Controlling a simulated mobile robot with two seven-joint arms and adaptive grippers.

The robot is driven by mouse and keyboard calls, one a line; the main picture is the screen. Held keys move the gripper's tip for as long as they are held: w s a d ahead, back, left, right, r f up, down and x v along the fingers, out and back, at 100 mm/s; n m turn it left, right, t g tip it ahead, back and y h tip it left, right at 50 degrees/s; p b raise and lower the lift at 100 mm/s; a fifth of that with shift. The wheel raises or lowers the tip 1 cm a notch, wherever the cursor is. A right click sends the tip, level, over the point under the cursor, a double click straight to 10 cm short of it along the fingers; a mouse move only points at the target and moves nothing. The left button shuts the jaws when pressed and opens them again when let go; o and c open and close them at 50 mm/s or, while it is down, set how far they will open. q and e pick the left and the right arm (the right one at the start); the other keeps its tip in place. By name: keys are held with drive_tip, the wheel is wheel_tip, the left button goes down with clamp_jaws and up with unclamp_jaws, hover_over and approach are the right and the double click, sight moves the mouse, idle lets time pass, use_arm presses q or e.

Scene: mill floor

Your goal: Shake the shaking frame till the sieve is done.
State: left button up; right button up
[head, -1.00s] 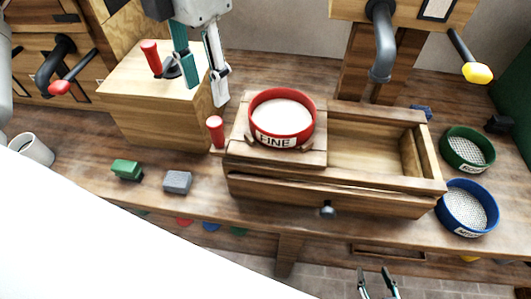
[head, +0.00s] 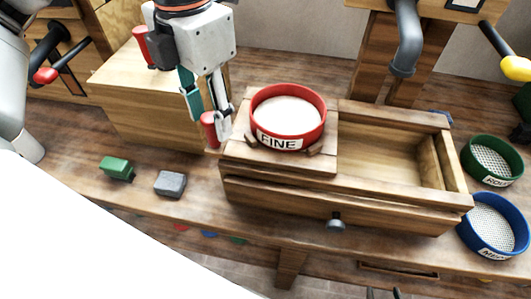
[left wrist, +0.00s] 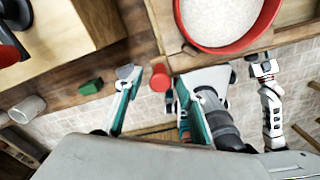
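The red sieve marked FINE (head: 288,118) holds pale flour and sits on the wooden shaking frame (head: 235,148), at the left of the open-topped wooden box (head: 390,198). The frame's red upright handle (head: 210,130) stands at its left end; it shows in the left wrist view too (left wrist: 160,77). My left gripper (head: 208,121) is open, with its fingers on either side of the red handle and gaps visible in the left wrist view. My right gripper (head: 384,294) shows only its fingertips at the bottom edge, apart and empty.
A green sieve (head: 492,160) and a blue sieve (head: 492,225) lie at the right. A green block (head: 117,168) and a grey block (head: 170,184) lie at the front left. A wooden block with another red handle (head: 140,43) stands behind my left gripper.

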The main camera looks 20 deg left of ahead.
use_arm(q)
drive_tip(key=c, duration=0.9)
hover_over(275, 154)
drive_tip(key=shift+c, duration=0.2)
use_arm(e)
drive_tip(key=shift+r, duration=0.2)
drive_tip(key=shift+w, duration=0.1)
use_arm(q)
drive_tip(key=a, duration=0.3)
drive_tip(key=s+a+p, duration=0.1)
drive_tip(key=a, duration=0.2)
drive_tip(key=s+a, duration=0.1)
drive_tip(key=a, duration=0.2)
drive_tip(key=shift+s+a+p, duration=0.1)
drive_tip(key=shift+a+p, duration=0.1)
drive_tip(key=shift+p, duration=0.1)
use_arm(e)
drive_tip(key=shift+w+r, duration=0.25)
drive_tip(key=shift+r, duration=0.3)
drive_tip(key=shift+w+r, duration=0.25)
drive_tip(key=shift+r, duration=0.3)
use_arm(q)
drive_tip(key=shift+d, duration=0.15)
